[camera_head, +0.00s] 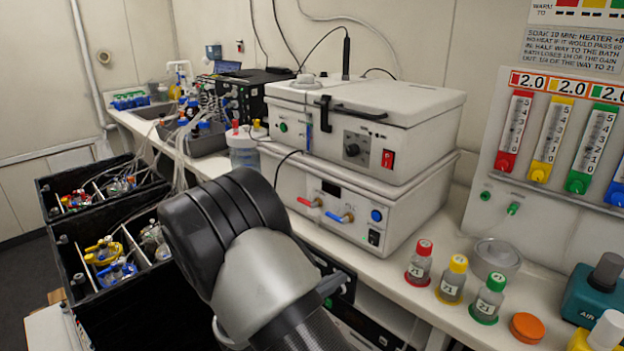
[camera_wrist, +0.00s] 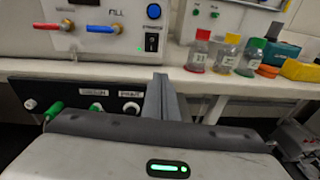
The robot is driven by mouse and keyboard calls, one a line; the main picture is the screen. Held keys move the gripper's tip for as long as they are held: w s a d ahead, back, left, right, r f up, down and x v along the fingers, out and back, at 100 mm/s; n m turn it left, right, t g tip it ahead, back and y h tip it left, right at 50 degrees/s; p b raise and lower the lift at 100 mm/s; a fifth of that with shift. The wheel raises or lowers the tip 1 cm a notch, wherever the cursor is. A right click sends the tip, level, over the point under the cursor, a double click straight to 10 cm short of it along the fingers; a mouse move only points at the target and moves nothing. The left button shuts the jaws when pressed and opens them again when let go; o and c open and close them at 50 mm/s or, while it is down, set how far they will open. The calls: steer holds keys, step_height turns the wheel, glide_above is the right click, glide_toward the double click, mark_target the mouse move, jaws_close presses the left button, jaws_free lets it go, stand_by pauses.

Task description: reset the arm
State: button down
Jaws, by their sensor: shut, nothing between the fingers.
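My arm, black and grey, rises in the lower middle of the head view, in front of the bench. Beyond the fingers is the white bench top (camera_wrist: 235,84). A black panel (camera_wrist: 85,92) with a green knob and pale knobs lies below the bench edge, left of the fingers. The fingers appear to touch nothing.
A stacked white bath unit (camera_head: 350,190) stands on the bench. Bottles with red (camera_head: 419,264), yellow (camera_head: 452,280) and green (camera_head: 488,299) caps stand to its right. Black crates (camera_head: 75,232) with small vessels are at the left. A wall panel (camera_head: 545,220) with coloured flow tubes stands behind the bottles.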

steer(key=s+d+r+m+g+y+p, duration=0.3)
steer(key=s+d+r+m+g+p, duration=0.2)
steer(key=s+d+r+m+g, duration=0.65)
steer(key=s+a+r+m+t+y+p, duration=0.2)
steer(key=s+r+m, duration=0.4)
steer(key=r, duration=0.3)
steer(key=s+a+r+m+t+y+p, duration=0.2)
steer(key=s+r+m+t+y+p, duration=0.2)
steer(key=s+r+m+y, duration=0.3)
step_height(320, 180, up, 3)
steer(key=shift+r+m+y, duration=0.1)
steer(key=shift+m+y, duration=0.2)
steer(key=shift+m, duration=0.25)
